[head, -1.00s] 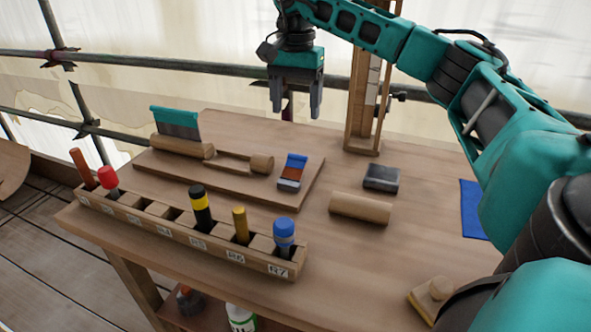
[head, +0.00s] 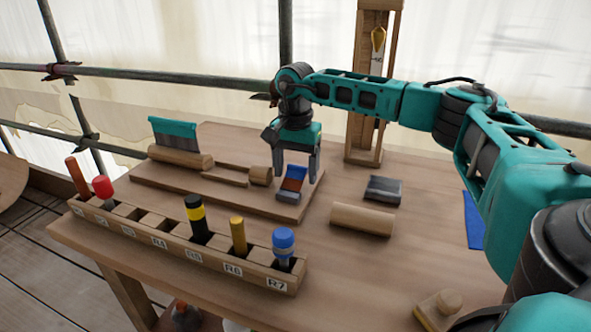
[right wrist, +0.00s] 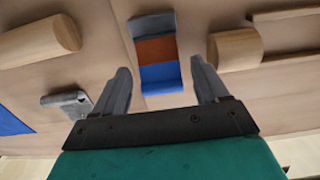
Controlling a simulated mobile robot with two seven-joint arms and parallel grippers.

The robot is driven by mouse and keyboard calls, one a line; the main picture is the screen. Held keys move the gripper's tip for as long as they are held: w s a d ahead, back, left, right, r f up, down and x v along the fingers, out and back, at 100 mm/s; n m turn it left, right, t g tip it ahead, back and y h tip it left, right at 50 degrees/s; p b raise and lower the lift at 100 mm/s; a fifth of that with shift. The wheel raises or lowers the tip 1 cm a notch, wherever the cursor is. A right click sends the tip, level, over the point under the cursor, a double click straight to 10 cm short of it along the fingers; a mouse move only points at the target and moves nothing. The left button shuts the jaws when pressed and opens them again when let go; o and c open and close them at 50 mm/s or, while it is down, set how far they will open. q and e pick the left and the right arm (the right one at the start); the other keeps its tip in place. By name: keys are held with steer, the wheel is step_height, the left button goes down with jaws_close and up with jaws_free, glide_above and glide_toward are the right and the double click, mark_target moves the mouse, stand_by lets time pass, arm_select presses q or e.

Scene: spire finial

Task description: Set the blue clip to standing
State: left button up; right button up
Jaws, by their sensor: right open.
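The blue clip (head: 293,183), a small piece with blue, rust-brown and grey bands, lies on the raised wooden board (head: 225,186) near its right end. It also shows in the right wrist view (right wrist: 158,70), between and beyond the two fingers. My right gripper (head: 295,170) is open and points down at the clip, with one finger to each side. Nothing is held, and I cannot tell whether a finger touches the clip. My left gripper is not in view.
A wooden cylinder (head: 362,219) and a dark grey block (head: 383,188) lie to the right of the board. A rack (head: 185,246) with several upright tools runs along the front. A teal-topped scraper (head: 175,132) stands at the back left.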

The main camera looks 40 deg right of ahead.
steer(key=shift+c, duration=0.2)
steer(key=c, duration=1)
